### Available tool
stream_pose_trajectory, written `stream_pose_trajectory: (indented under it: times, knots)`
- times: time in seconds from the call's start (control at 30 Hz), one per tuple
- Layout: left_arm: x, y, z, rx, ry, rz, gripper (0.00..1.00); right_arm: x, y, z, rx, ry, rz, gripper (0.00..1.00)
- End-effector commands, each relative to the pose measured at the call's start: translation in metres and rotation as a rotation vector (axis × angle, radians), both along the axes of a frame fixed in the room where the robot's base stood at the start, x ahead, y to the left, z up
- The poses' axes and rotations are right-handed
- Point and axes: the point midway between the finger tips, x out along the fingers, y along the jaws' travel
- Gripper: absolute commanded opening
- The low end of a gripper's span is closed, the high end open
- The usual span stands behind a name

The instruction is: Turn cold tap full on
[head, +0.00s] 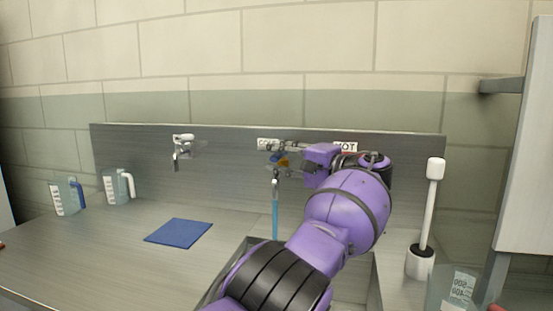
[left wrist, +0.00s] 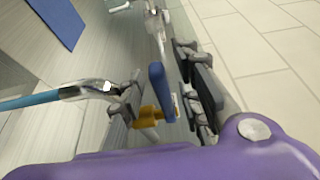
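The cold tap shows in the left wrist view as a blue lever (left wrist: 157,88) on a brass valve body (left wrist: 150,117); in the head view only a bit of the brass (head: 282,161) shows. A white label (head: 268,144), partly covered and starting "CO", is on the wall panel above it. My left gripper (left wrist: 168,92) is open, with its fingers on either side of the blue lever and gaps visible. My left arm hides the hot tap below the "HOT" label (head: 346,147). My right gripper is not in view.
The stream falls towards a sink (head: 372,290), largely hidden by my arm. A blue cloth (head: 179,233) and two measuring jugs (head: 118,186) are on the left counter. A brush (head: 428,210) in a holder stands right.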

Motion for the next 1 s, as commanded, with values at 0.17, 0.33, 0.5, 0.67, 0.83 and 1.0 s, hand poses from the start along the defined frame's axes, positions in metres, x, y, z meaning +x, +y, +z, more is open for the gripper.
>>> stream_pose_trajectory:
  times: [0.17,0.33,0.5,0.67,0.83,1.0]
  knots:
    - [-0.007,-0.013,0.000,0.000,-0.001,-0.003,0.31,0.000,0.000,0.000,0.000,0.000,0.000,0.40]
    - [-0.025,-0.042,0.000,0.000,-0.001,-0.005,0.31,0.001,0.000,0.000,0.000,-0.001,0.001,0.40]
    - [-0.044,-0.072,0.001,0.001,0.001,-0.003,0.31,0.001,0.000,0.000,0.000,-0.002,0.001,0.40]
    - [-0.057,-0.092,0.001,0.001,0.002,-0.001,0.31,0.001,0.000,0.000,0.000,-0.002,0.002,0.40]
    - [-0.063,-0.101,0.000,0.001,0.001,0.000,0.31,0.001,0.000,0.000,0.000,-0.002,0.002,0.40]
    - [-0.064,-0.102,0.000,0.000,0.001,0.001,0.31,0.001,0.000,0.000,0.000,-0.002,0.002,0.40]
